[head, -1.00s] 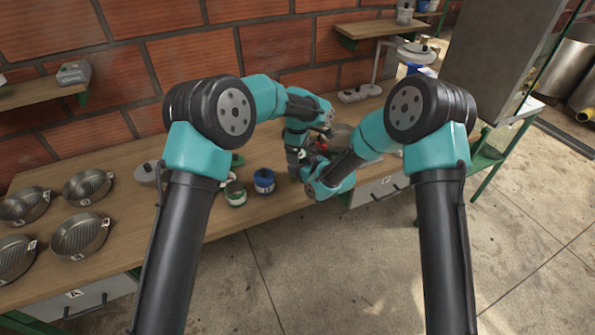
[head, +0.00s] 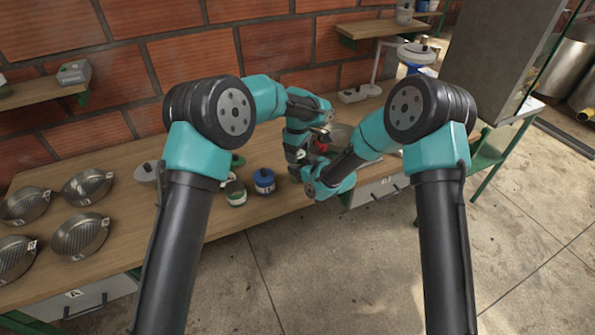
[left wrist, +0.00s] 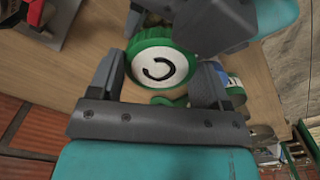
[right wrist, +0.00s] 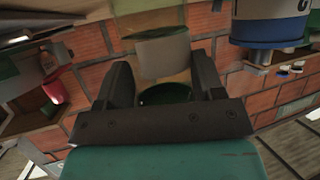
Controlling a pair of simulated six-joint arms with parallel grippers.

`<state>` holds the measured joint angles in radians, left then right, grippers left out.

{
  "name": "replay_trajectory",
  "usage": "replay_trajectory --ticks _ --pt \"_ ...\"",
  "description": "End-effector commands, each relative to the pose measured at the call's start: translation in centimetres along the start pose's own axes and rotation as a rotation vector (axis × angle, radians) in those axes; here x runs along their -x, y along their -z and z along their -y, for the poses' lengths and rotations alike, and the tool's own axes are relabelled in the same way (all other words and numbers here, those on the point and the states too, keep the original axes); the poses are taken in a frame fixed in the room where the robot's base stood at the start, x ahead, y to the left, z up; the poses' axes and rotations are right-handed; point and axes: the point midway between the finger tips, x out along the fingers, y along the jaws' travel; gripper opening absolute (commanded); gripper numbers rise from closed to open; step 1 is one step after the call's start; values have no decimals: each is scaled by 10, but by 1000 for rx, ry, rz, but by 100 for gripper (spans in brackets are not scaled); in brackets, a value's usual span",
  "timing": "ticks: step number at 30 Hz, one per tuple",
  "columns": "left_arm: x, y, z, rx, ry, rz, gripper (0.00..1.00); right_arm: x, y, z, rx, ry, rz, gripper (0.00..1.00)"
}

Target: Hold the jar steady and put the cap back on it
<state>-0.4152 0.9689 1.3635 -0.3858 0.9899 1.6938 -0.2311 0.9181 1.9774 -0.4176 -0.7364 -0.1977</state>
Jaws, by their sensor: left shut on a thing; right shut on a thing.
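The cap (left wrist: 158,66) has a green ribbed rim and a white face with a black curved mark. In the left wrist view it sits between the fingers of my left gripper (left wrist: 158,82), which is shut on it. The jar (right wrist: 162,55), pale and partly see-through, stands between the fingers of my right gripper (right wrist: 165,85), which is shut on it. A dark green round edge shows at the jar's end. My right gripper's dark finger lies close beside the cap in the left wrist view. In the head view my arms hide both, and I cannot tell whether cap and jar touch.
A blue-lidded jar (head: 264,181) and a green-banded jar (head: 235,192) stand on the wooden bench (head: 190,232) left of my grippers. Several round metal sieves (head: 80,235) lie at the far left. A brick wall (head: 190,60) closes the back.

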Motion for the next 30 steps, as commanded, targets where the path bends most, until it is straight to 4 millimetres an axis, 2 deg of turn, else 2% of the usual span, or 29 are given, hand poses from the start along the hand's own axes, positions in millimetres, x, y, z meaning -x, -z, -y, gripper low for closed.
replay_trajectory --ticks 9,15,26,27,30 --pt "0 0 0 -415 0 0 43 0 0 0 0 0 0 0" --pt "0 0 0 -626 -1 0 43 0 0 0 0 0 0 0" --pt "0 0 0 -676 -1 0 43 0 0 0 0 0 0 0" --pt "0 0 0 -676 -1 0 72 0 0 0 0 0 0 0" --pt "0 0 0 -675 -1 0 82 0 0 0 0 0 0 0"
